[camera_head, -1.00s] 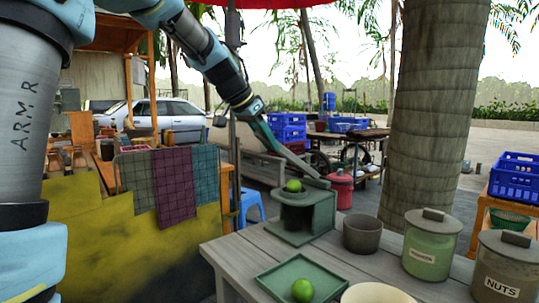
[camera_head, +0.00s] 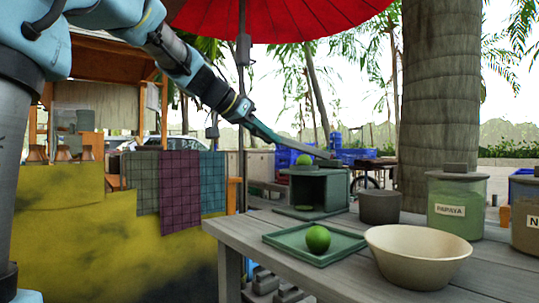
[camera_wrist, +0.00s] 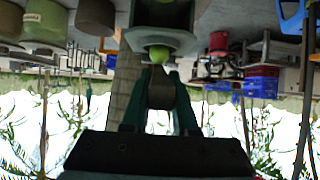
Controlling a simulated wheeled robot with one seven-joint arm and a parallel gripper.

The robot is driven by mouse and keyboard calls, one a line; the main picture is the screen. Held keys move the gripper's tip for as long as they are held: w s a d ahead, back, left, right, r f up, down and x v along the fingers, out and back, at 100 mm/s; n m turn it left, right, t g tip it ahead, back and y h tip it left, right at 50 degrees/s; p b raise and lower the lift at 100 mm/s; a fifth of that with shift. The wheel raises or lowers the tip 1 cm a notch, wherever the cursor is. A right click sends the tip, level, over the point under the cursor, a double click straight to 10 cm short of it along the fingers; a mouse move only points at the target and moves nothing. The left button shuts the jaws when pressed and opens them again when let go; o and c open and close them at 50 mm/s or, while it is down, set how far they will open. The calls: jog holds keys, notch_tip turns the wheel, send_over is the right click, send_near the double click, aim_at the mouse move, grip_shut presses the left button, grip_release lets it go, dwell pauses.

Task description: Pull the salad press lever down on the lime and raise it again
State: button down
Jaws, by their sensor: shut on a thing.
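The salad press (camera_head: 337,191) is a grey-green box with an open front, standing on the wooden table. A lime (camera_head: 304,160) rests on its top, below the lever (camera_head: 296,147). The lever slopes up to the left from the back of the press, raised over the lime. My gripper (camera_head: 260,128) is shut on its upper left end. In the wrist view, which is upside down, my teal fingers (camera_wrist: 160,88) hold the grey lever end, with the lime (camera_wrist: 160,53) just beyond. I cannot tell whether the lever touches the lime.
A second lime (camera_head: 318,239) lies in a green square tray (camera_head: 275,238) in front of the press. A cream bowl (camera_head: 416,270), a grey pot (camera_head: 380,208) and a papaya jar (camera_head: 455,205) stand to the right. A red umbrella (camera_head: 275,20) hangs above.

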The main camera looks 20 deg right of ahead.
jog(key=shift+a+f+t+h+b, duration=0.2)
jog(key=shift+f+h+b, duration=0.4)
jog(key=shift+f+b, duration=1.85)
jog(key=shift+a+f+t+h+b, duration=0.15)
jog(key=shift+f+h+b, duration=0.4)
jog(key=shift+b, duration=3.75)
jog(key=shift+d+b, duration=0.1)
jog(key=shift+b, duration=0.2)
jog(key=c, duration=1.1)
grip_release()
jog(key=shift+f, duration=0.1)
jog(key=o, duration=0.4)
jog(key=shift+r, duration=0.2)
jog(key=shift+s, duration=0.1)
jog(key=p+v, duration=0.2)
jog(key=v, duration=0.8)
jog(key=shift+s+a, duration=0.1)
jog(key=shift+a, duration=0.3)
